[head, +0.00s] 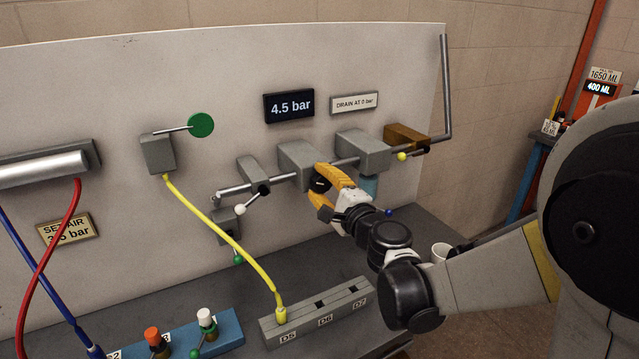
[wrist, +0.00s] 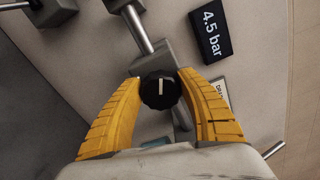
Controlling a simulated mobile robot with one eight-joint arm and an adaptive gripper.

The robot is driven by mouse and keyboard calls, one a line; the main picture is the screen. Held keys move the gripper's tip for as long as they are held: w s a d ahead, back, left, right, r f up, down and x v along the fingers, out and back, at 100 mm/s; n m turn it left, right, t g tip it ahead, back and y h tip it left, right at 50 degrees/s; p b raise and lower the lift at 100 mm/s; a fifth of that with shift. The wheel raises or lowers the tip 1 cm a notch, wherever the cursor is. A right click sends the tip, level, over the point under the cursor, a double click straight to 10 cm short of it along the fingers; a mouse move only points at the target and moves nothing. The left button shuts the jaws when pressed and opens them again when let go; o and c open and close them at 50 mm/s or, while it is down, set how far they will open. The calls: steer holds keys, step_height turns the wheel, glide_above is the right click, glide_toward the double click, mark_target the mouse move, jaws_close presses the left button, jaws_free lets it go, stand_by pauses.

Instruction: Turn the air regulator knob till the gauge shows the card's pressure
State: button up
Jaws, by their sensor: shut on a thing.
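The black regulator knob (wrist: 160,90) has a white pointer line and sits on the front of a grey regulator block (head: 298,158). My gripper (wrist: 160,95) has its yellow fingers on either side of the knob, shut on it; it also shows in the head view (head: 322,187). The gauge display (head: 289,105) reads 4.5 bar. The card (head: 68,230) at the left of the panel reads "SET AIR" with a bar value; its first digit is partly covered by the red hose, and the end looks like ".5 bar" or ".0 bar".
A sign (head: 354,102) reads "DRAIN AT 0 bar". A pipe with grey blocks, small valve levers and a brown block (head: 407,137) runs beside the knob. A yellow hose (head: 225,235) hangs to a grey socket block (head: 318,312).

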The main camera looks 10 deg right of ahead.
steer(key=shift+n, duration=1.1)
steer(key=o, duration=1.2)
steer(key=v, duration=1.2)
